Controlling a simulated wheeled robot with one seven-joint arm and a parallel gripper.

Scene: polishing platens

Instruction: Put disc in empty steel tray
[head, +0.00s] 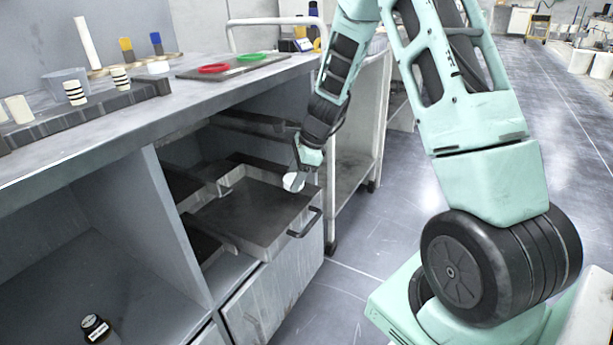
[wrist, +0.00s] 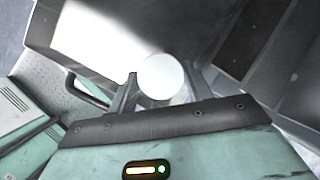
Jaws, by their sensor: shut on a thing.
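My gripper (head: 303,168) is shut on a pale round disc (head: 293,182). In the wrist view the white disc (wrist: 163,76) sits between my two fingers (wrist: 158,98). The steel tray (head: 262,222) is pulled out of the bench like a drawer, with a dark handle (head: 305,223) on its front. Its visible floor is dark and bare. The disc is over the tray's far right side in the head view; I cannot tell its exact height. The tray interior also shows in the wrist view (wrist: 70,45), with a bright glare on it.
The bench top (head: 150,118) above holds a dark plate with a red ring (head: 214,68) and a green ring (head: 251,57), plus several striped pieces.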

